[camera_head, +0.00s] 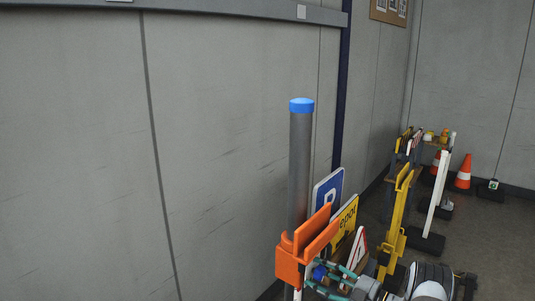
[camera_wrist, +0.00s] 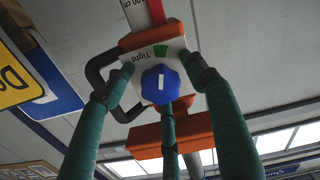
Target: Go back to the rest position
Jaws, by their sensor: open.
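My gripper (camera_head: 325,275) has teal fingers and stands low in the head view, just right of an orange clamp (camera_head: 303,245) on a grey pole. In the wrist view my gripper (camera_wrist: 160,72) is open, its fingers spread around a blue knob (camera_wrist: 160,84) with a white mark. The knob sits on a pale panel (camera_wrist: 137,60) with a green patch and the word "Tight". The orange clamp body also shows in the wrist view (camera_wrist: 172,138). Whether the fingers touch the knob, I cannot tell.
The grey pole (camera_head: 300,160) has a blue cap. A blue sign (camera_head: 329,188), a yellow sign (camera_head: 346,226) and a red-edged triangular sign (camera_head: 356,250) stand close beside the clamp. Yellow stand (camera_head: 399,215), white post (camera_head: 437,195) and cone (camera_head: 463,172) stand behind, right.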

